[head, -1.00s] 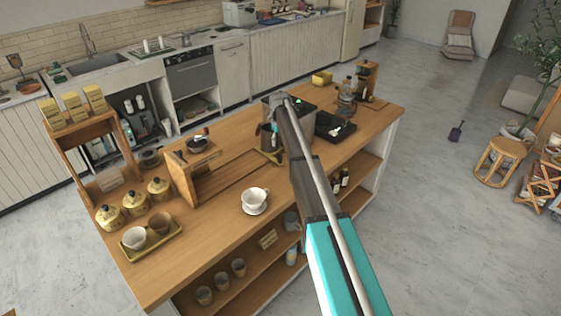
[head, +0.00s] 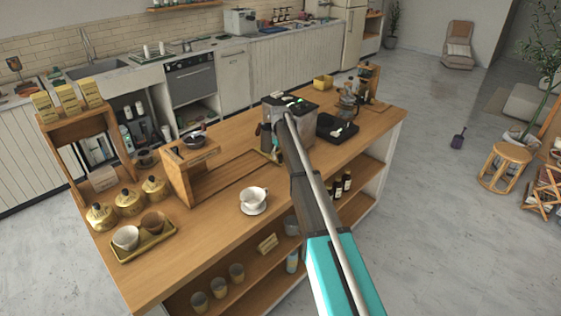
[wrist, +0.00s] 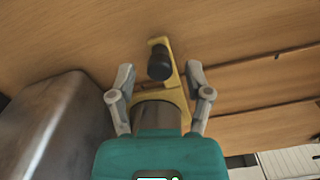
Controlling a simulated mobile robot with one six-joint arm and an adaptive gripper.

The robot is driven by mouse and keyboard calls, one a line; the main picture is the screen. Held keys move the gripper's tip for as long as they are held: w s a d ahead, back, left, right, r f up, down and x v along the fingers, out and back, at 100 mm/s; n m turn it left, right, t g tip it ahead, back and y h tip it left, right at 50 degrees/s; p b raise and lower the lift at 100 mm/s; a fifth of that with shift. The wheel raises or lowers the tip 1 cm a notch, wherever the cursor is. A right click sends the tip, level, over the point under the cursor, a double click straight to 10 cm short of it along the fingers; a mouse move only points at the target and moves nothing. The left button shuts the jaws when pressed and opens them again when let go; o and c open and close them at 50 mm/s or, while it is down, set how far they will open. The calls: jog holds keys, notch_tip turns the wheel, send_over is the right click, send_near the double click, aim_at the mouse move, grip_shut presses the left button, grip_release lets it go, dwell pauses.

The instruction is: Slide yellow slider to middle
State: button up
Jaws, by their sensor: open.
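The yellow slider (wrist: 181,92) shows in the wrist view as a yellow angled bracket with a black knob (wrist: 160,62) on it, on the wooden counter. My gripper (wrist: 160,80) is open, one finger to each side of the slider, with visible gaps between the fingers and the knob. Part of the slider is hidden behind my gripper body. In the head view my arm covers most of the gripper area, beside the long slot in the island top (head: 163,247).
A grey metal machine (wrist: 50,125) stands close to the left of my gripper in the wrist view. In the head view, a wooden stand (head: 192,178), a white cup (head: 253,197) and a black scale (head: 337,128) stand on the island.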

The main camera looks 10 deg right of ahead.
jog(key=shift+f+b, duration=0.35)
jog(key=shift+f, duration=0.2)
grip_shut()
